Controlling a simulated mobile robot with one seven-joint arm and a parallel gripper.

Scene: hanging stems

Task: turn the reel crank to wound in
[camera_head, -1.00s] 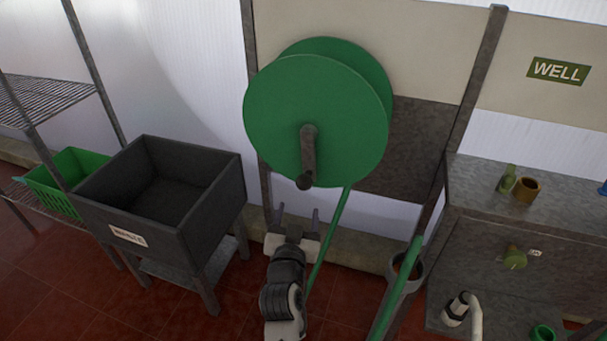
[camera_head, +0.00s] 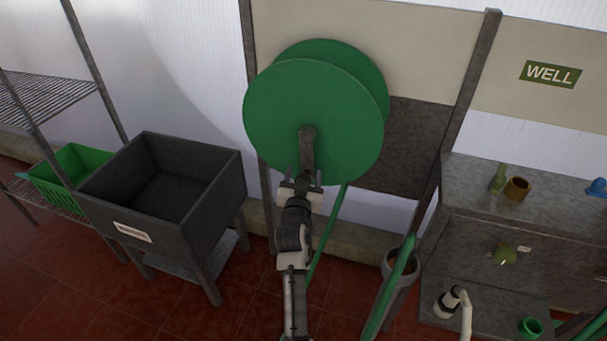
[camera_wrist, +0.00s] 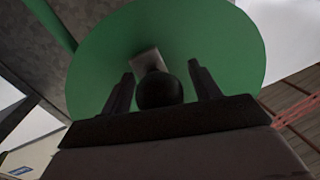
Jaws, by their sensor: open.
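The green hose reel (camera_head: 312,105) is mounted on the wall frame in the middle of the head view. Its grey crank arm (camera_head: 307,148) hangs straight down from the hub. My gripper (camera_head: 303,178) is at the lower end of the crank, open. In the wrist view the dark round crank knob (camera_wrist: 159,89) sits between the two open fingers of my gripper (camera_wrist: 162,88), with a gap on both sides. The green reel disc (camera_wrist: 215,50) fills the space behind it. A green hose (camera_head: 329,235) runs down from the reel, just right of my arm.
A dark bin on legs (camera_head: 130,212) stands at the left, beside a wire shelf with a green crate (camera_head: 40,180). A grey upright holder (camera_head: 385,300) with a green hose is right of my arm. A bench (camera_head: 465,168) with small fittings stands far right.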

